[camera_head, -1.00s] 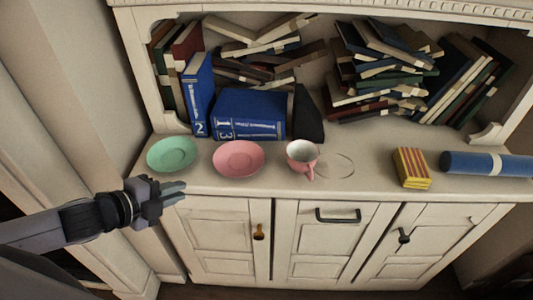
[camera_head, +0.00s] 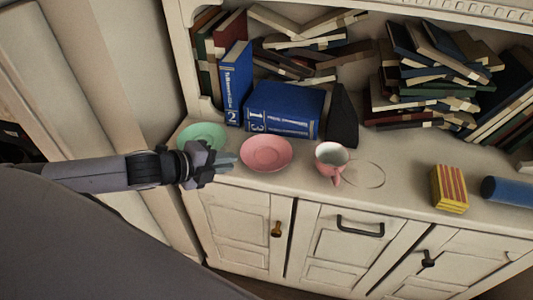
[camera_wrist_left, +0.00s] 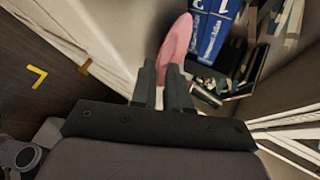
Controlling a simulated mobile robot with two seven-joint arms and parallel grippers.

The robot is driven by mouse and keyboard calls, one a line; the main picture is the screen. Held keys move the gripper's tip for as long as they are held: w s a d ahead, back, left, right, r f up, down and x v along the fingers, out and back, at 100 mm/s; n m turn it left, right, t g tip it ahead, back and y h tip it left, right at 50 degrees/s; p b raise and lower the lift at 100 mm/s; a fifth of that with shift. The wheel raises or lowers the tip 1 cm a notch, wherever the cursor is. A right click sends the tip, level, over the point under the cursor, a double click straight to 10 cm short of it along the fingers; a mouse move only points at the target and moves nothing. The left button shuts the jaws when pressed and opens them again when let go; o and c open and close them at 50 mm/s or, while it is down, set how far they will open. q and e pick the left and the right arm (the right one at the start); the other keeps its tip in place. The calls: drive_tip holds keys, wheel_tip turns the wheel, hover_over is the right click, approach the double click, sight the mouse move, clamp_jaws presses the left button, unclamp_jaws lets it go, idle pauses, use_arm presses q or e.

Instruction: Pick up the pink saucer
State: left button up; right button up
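The pink saucer (camera_head: 266,153) lies on the cabinet's counter, in front of the blue books, between a green saucer and a pink cup. My left gripper (camera_head: 230,161) is close to the left side of the pink saucer, near the counter's front edge. I cannot tell whether a fingertip touches the saucer's rim. My right gripper is not in view.
The green saucer (camera_head: 203,134) is partly hidden behind my left gripper. The pink cup (camera_head: 331,157) stands to the right of the pink saucer. Blue books (camera_head: 285,108) stand close behind. A yellow-red striped box (camera_head: 449,188) and a blue roll (camera_head: 507,191) are farther right.

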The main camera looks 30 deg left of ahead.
sight(246, 159)
use_arm(q)
drive_tip(key=shift+x, duration=2.35)
drive_tip(key=shift+a, duration=0.15)
drive_tip(key=shift+c, duration=0.3)
clamp_jaws()
